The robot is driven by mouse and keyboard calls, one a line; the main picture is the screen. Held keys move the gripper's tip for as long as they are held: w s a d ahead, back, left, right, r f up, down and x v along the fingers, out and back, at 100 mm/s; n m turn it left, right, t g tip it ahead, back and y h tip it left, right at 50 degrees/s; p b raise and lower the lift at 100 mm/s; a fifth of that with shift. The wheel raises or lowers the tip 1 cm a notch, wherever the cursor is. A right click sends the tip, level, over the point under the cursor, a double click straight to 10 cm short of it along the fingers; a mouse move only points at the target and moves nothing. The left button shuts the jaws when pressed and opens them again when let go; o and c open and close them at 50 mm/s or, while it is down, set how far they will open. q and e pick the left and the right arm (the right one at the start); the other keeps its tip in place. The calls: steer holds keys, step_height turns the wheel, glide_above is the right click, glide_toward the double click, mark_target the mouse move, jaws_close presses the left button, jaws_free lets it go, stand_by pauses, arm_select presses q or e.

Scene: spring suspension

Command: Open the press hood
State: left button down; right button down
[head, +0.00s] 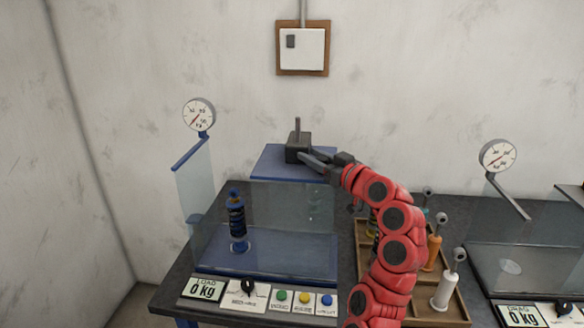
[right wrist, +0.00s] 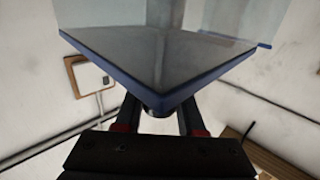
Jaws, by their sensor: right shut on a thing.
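The press has a clear hood (head: 265,212) with glass walls and a blue-edged panel (head: 192,155) at its left. My right gripper (head: 322,161) reaches the right side of this plate. In the right wrist view its two fingers (right wrist: 158,112) straddle a dark round knob (right wrist: 156,106) under the corner of a blue-rimmed glass panel (right wrist: 165,62), and it is shut on the knob. A blue-black spring damper (head: 237,217) stands upright behind the glass. My left gripper is out of view.
A wooden tray (head: 440,310) with several dampers lies right of the press, partly behind my right arm. A second glass-covered station (head: 515,270) stands further right. A control strip (head: 262,297) reading 0 kg runs along the front. A gauge (head: 199,114) stands at left.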

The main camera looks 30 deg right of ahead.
steer(key=shift+s+d, duration=0.3)
steer(key=shift+d, duration=0.15)
steer(key=c, duration=0.5)
jaws_free()
steer(key=shift+s+d, duration=0.1)
steer(key=shift+s, duration=0.25)
steer(key=s+d+b, duration=0.3)
steer(key=s, duration=1.3)
steer(key=shift+s+b, duration=0.2)
steer(key=shift+b, duration=0.1)
